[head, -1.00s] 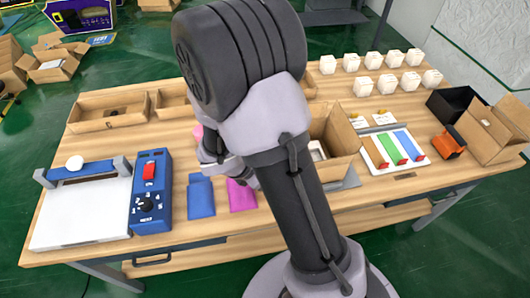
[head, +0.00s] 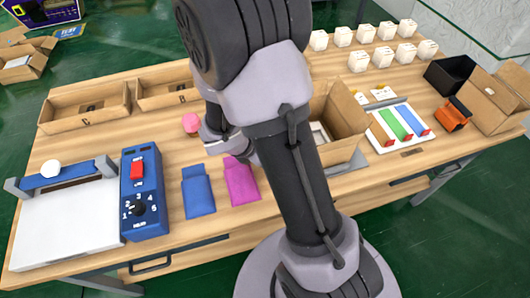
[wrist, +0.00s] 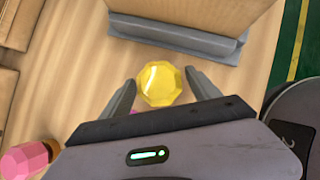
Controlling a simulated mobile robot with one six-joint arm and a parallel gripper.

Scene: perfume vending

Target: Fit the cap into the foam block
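A yellow faceted cap (wrist: 160,84) shows in the wrist view between the two fingertips of my gripper (wrist: 160,78). The fingers stand apart on either side of it, with narrow gaps, so the gripper looks open around it. A bit of pink shows just below the yellow cap, mostly hidden by my gripper. In the head view my arm hides the yellow cap and most of the gripper. A pink faceted top (head: 191,122) stands left of my arm; it also shows in the wrist view (wrist: 25,158). I cannot make out the foam block for certain.
An open cardboard box (head: 345,118) with a pale insert stands right of my arm. Blue (head: 197,192) and magenta (head: 241,182) pouches lie near the front edge. A blue control box (head: 145,195) stands left. White bottles (head: 358,62) stand at the back right.

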